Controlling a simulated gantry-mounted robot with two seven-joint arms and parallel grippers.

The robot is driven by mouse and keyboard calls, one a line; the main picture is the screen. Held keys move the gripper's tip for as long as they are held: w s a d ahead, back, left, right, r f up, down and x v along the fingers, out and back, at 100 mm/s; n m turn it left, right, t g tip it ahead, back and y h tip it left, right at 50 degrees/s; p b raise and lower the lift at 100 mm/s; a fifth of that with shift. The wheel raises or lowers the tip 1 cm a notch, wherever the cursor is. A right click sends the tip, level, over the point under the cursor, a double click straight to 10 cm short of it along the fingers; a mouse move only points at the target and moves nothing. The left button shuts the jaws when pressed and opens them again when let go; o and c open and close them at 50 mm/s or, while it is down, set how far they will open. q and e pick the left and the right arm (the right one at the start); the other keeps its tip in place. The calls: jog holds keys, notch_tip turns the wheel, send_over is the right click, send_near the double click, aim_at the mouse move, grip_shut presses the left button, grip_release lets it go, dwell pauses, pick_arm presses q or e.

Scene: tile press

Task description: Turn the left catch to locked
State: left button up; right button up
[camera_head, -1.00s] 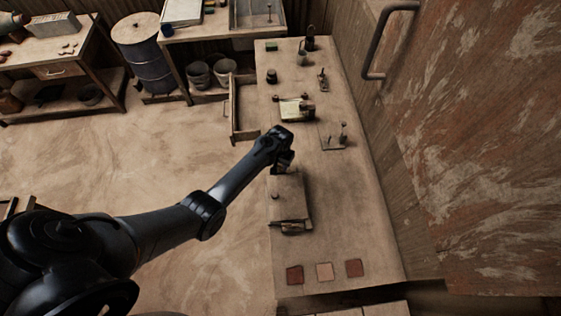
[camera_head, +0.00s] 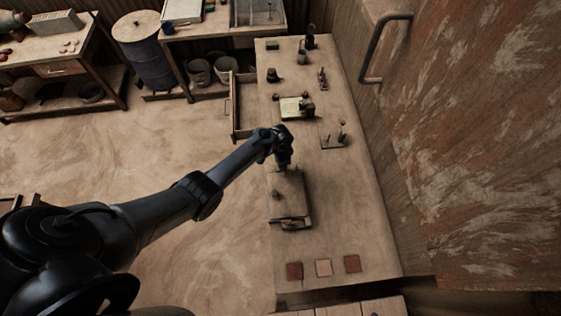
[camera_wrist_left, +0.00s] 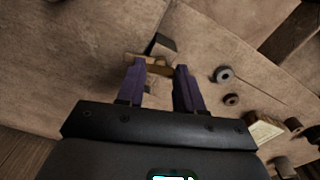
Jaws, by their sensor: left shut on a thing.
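The tile press (camera_head: 293,200) is a flat, tan block on the long bench, with a small dark knob (camera_head: 276,195) on top. My left gripper (camera_head: 284,165) is over its far end, pointing down. In the left wrist view my left gripper (camera_wrist_left: 158,70) is shut on a small tan-brown piece, the left catch (camera_wrist_left: 157,62), between its purple fingers. A dark flat piece (camera_wrist_left: 161,43) shows just beyond the fingertips. The catch's exact angle is hard to tell. A dark bar-like fitting (camera_head: 290,222) sits at the press's near end. My right gripper is not in view.
Three tiles (camera_head: 323,267) lie in a row near the bench's front edge. Beyond the press are a small stand (camera_head: 333,141), a pale pad (camera_head: 291,107) and several small tools. A large panel with a handle (camera_head: 385,48) rises on the right. An open drawer (camera_head: 243,105) juts out left.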

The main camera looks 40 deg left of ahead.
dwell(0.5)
pick_arm(q)
jog(key=o, duration=1)
jog(key=shift+o, duration=0.2)
jog(key=shift+r, duration=0.1)
jog(key=shift+r, duration=0.25)
notch_tip(320, 180, up, 10)
jog(key=p, duration=0.2)
